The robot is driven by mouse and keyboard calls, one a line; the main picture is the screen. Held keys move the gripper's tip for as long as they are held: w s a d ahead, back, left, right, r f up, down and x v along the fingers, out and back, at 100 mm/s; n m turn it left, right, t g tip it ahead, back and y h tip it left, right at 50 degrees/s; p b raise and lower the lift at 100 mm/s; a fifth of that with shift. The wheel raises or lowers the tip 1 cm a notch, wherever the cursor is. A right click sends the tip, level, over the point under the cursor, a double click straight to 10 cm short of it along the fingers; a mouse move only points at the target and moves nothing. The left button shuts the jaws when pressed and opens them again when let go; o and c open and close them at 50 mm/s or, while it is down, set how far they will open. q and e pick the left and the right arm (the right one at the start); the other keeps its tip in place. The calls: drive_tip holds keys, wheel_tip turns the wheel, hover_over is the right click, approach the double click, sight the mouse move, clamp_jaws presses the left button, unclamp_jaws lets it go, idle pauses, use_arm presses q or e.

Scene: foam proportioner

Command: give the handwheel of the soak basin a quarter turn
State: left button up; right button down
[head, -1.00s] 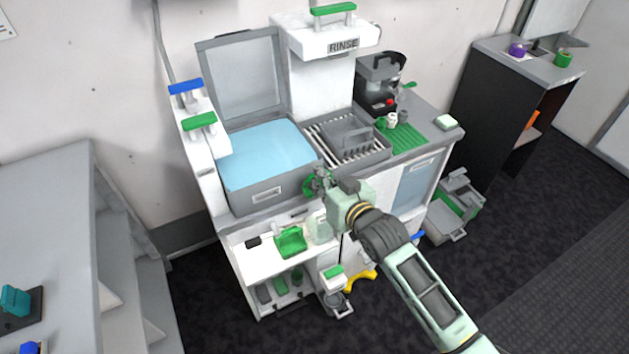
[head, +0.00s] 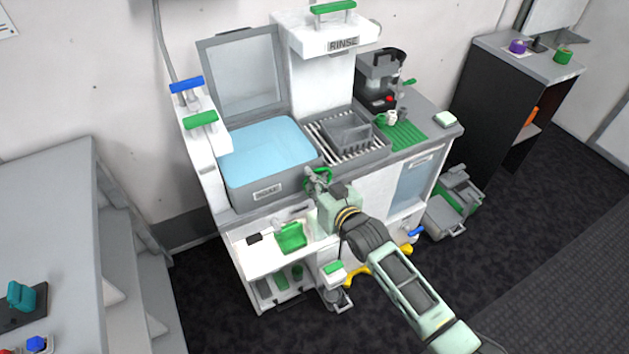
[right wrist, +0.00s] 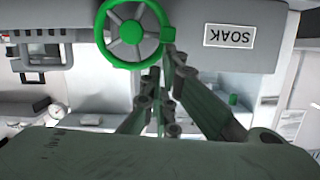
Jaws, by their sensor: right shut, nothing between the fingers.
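The soak basin (head: 240,196) holds blue liquid under a raised lid and has a SOAK label on its front. Its green spoked handwheel (head: 327,176) is at the basin's right front corner, partly hidden by my gripper in the head view. The whole hub and most of the rim of the handwheel (right wrist: 133,35) show in the right wrist view. My right gripper (right wrist: 166,58) is shut and empty, its fingertips close beside the wheel's rim; I cannot tell whether they touch it. The right gripper (head: 314,184) also shows in the head view. My left gripper is out of view.
A grey slatted drain rack (head: 376,148) sits right of the basin. A rinse tower (head: 322,75) stands behind. An open lower shelf with a green scoop (head: 291,237) is below the basin. A dark machine (head: 381,80) stands at the back right.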

drive_tip(key=shift+s+a+f, duration=0.15)
drive_tip(key=shift+f, duration=0.35)
drive_tip(key=shift+r, duration=0.1)
